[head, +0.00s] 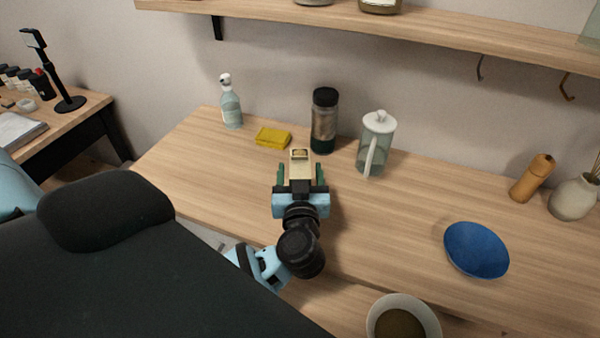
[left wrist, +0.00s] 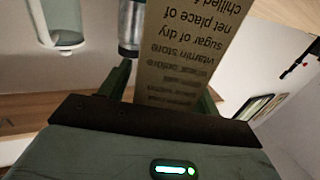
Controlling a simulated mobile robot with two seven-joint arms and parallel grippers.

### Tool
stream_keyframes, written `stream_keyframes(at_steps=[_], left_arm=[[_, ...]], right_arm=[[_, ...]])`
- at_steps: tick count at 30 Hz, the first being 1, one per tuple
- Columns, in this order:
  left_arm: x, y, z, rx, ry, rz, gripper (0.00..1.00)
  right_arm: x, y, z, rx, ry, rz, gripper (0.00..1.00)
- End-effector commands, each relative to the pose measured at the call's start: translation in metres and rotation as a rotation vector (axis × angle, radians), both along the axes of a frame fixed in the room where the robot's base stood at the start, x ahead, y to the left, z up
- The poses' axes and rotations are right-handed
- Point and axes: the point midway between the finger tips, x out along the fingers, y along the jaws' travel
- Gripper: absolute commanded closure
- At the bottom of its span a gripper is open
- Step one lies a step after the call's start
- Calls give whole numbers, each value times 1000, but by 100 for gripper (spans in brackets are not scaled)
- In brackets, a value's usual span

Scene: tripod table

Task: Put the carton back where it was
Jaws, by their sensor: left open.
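The carton (head: 301,166) is a tan box with printed text on its side, near the middle of the wooden table. It stands between the green fingers of my left gripper (head: 300,176), which is open around it. In the left wrist view the carton (left wrist: 175,60) fills the space between the fingers, with its text upside down. I cannot tell whether either finger touches it. The gripper hides its near lower part in the head view. My right gripper is not in view.
Behind the carton are a yellow sponge (head: 273,137), a dark-lidded jar (head: 323,128) and a glass pitcher (head: 375,145). A soap bottle (head: 231,105) stands farther left. A blue bowl (head: 476,250) and pepper mill (head: 532,179) are at right. Table between pitcher and bowl is clear.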

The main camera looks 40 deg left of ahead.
Motion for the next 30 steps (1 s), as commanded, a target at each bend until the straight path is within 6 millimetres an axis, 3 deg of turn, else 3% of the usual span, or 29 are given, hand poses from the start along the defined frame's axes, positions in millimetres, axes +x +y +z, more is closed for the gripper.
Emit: stream_keyframes(at_steps=[5,18,30], left_arm=[[-12,-10,1,-2,3,-2,37],[-79,-58,2,-3,4,0,37],[-97,-71,3,1,1,0,37]], right_arm=[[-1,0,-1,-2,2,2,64],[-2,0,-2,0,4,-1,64],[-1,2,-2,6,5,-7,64]])
